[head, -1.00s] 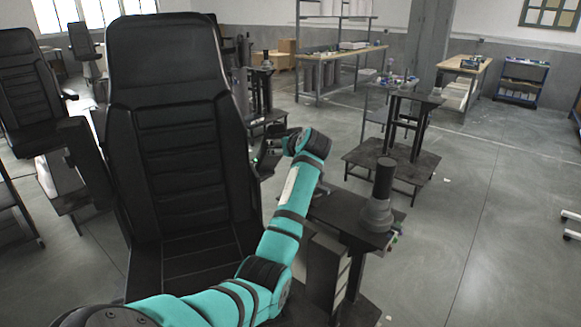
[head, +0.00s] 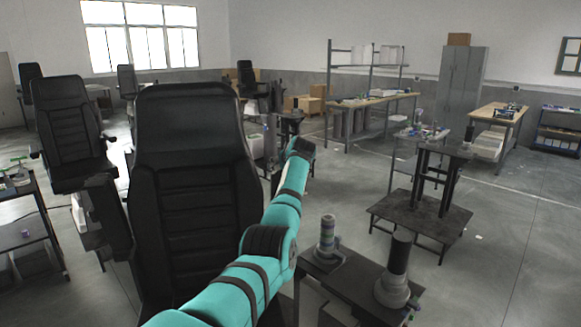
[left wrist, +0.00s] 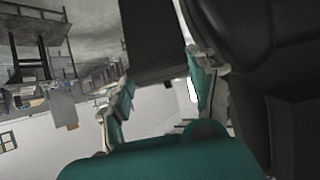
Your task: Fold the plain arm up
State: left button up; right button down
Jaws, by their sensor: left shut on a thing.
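The black chair (head: 195,190) stands upright ahead of me in the head view. My left gripper (head: 300,148) is at the right side of its backrest, and its fingers are mostly hidden behind my wrist. In the left wrist view its teal fingers (left wrist: 160,76) stand on either side of a dark slab, which looks like the plain arm (left wrist: 155,45). The gripper is shut on it. The chair's backrest (left wrist: 275,60) fills the right of that view. The plain arm's exact angle is hard to tell. My right gripper is not in view.
Another chair (head: 72,135) is at the left. A low lift table (head: 420,215) and workbenches (head: 370,100) stand farther back. Open floor lies at the right.

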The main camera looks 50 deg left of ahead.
pick_arm(q)
jog(key=shift+f, duration=0.1)
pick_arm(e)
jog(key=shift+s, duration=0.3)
pick_arm(q)
jog(key=o, duration=1.7)
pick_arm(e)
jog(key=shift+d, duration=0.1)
pick_arm(q)
jog(key=shift+d, duration=0.15)
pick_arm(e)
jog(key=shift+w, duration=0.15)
pick_arm(q)
jog(key=v, duration=1.2)
